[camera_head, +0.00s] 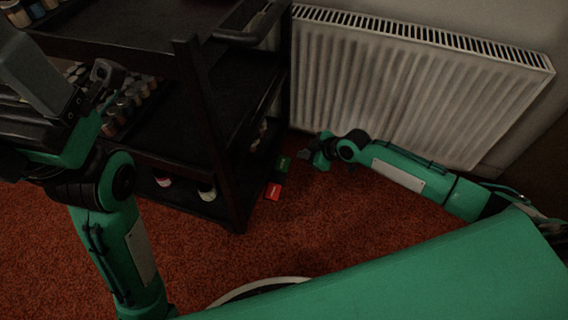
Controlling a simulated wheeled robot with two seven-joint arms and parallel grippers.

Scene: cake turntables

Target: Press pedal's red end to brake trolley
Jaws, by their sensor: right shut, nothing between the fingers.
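The trolley (210,110) is dark, with several shelves, and stands left of centre. At its lower right side, near the floor, is a pedal with a red end (273,191) towards me and a green end (283,163) farther away. My right gripper (305,154) is shut and empty, low near the floor. It is right of the green end and farther back than the red end, and appears apart from the pedal. My left arm (120,230) rises at the left; its dark hand end is at the upper left by the trolley, and its finger state is unclear.
A white radiator (400,85) stands along the wall behind my right arm. Small bottles and jars (125,105) stand on the trolley shelves. The red-orange carpet (330,220) is open in front of the pedal.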

